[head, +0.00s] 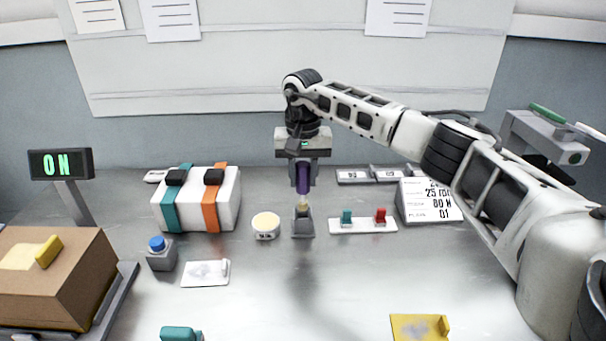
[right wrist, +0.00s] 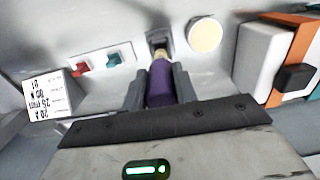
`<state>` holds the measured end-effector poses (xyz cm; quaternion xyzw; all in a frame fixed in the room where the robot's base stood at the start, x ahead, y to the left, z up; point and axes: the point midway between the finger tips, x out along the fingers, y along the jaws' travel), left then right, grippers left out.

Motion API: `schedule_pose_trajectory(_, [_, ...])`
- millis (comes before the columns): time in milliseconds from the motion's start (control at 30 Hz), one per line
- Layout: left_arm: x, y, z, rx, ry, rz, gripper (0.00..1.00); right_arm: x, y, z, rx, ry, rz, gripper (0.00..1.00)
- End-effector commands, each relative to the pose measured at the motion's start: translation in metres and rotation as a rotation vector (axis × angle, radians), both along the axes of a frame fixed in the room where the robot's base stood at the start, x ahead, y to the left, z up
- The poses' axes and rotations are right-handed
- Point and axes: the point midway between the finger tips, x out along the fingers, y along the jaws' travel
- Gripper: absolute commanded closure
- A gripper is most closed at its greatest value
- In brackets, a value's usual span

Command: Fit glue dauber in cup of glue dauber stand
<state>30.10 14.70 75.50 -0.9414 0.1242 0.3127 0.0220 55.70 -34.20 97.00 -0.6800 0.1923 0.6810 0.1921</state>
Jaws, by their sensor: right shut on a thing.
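The glue dauber (head: 303,178) has a purple handle and a pale tip pointing down. My right gripper (head: 303,172) is shut on its handle and holds it upright. The grey glue dauber stand (head: 303,222) is directly below, and the dauber's tip is at the top of its cup. I cannot tell how deep the tip sits. In the right wrist view the purple dauber (right wrist: 160,85) is between the two fingers, with the stand (right wrist: 157,42) just beyond its tip. My left gripper is not in view.
A round pale-topped pot (head: 265,225) stands just left of the stand. A white strip with teal and red pieces (head: 362,226) lies to the right. A white box with teal and orange straps (head: 197,200) is further left. The front middle of the table is clear.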

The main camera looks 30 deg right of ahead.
Motion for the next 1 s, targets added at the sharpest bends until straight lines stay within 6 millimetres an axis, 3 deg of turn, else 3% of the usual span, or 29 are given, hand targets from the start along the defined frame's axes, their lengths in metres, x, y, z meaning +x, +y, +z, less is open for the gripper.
schedule_pose_trajectory(1000, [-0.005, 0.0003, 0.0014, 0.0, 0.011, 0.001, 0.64, 0.0001, -0.0002, 0.0003, 0.0, -0.001, 0.0, 0.94])
